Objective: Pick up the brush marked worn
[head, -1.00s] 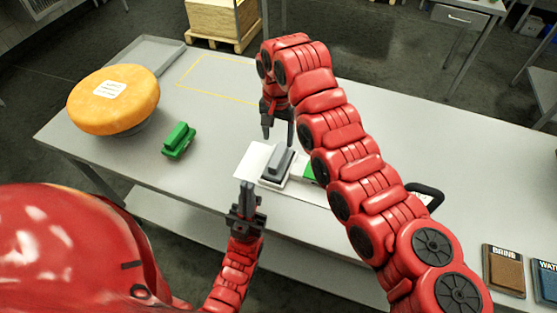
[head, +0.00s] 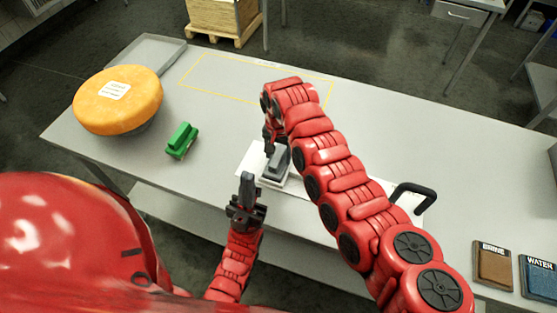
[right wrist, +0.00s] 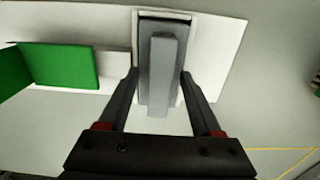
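A grey brush (head: 279,160) with a raised handle lies on a white sheet (head: 252,163) on the table; it also shows in the right wrist view (right wrist: 162,75). A green brush (head: 182,141) lies left of it, near the cheese. No "worn" marking is legible on either. My right gripper (right wrist: 160,78) is open over the grey brush, one finger on each side of its handle, with no clear contact. In the head view its tips are partly hidden by the arm. My left gripper (head: 247,185) points up at the table's front edge, empty; its finger gap is unclear.
A green block (right wrist: 65,66) lies beside the grey brush, hidden by my arm in the head view. An orange cheese wheel (head: 118,98) stands at left, a grey tray (head: 150,53) behind. A black handle (head: 415,190) and brine (head: 493,268) and water (head: 538,279) pads are at right.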

